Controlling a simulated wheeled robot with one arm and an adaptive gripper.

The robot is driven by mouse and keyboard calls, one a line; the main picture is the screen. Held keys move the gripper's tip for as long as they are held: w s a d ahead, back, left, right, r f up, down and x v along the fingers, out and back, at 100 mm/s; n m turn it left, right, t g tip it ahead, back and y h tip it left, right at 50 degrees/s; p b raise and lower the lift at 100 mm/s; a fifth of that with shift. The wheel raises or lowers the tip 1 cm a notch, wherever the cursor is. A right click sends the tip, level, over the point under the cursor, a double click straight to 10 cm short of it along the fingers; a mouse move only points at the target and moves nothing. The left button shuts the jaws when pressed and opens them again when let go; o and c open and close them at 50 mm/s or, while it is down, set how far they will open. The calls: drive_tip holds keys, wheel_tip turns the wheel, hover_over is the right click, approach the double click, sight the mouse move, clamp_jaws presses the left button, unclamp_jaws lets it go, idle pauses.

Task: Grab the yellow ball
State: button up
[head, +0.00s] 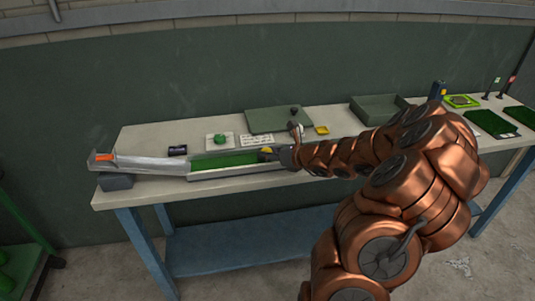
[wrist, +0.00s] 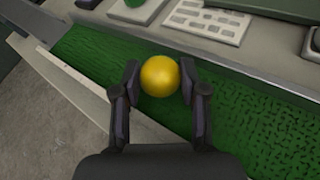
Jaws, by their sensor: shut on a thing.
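The yellow ball (wrist: 160,76) sits between the two fingers of my gripper (wrist: 164,84) in the wrist view, with a finger on each side. My gripper is shut on it, over the green turf strip (wrist: 240,112). I cannot tell whether the ball still touches the turf. In the head view the ball (head: 266,150) shows as a small yellow patch at the tip of my gripper (head: 272,154), partly hidden by it. The green turf (head: 222,161) lies in a long pale channel near the table's front edge.
A grey ramp (head: 145,164) with an orange mark leads into the channel from the left. Behind it on the table are a white card (head: 256,140), a green item on a white pad (head: 220,140), a dark green board (head: 272,120) and a tray (head: 378,108).

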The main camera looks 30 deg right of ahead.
sight(269, 150)
wheel_tip(269, 150, up, 3)
drive_tip(key=shift+r, duration=0.15)
drive_tip(key=shift+s+d+r, duration=0.1)
drive_tip(key=shift+s+r, duration=0.1)
drive_tip(key=shift+s, duration=0.1)
drive_tip(key=s+d+r+b, duration=0.1)
drive_tip(key=s, duration=1.4)
drive_tip(key=shift+s+d+r, duration=0.15)
drive_tip(key=shift+d, duration=0.15)
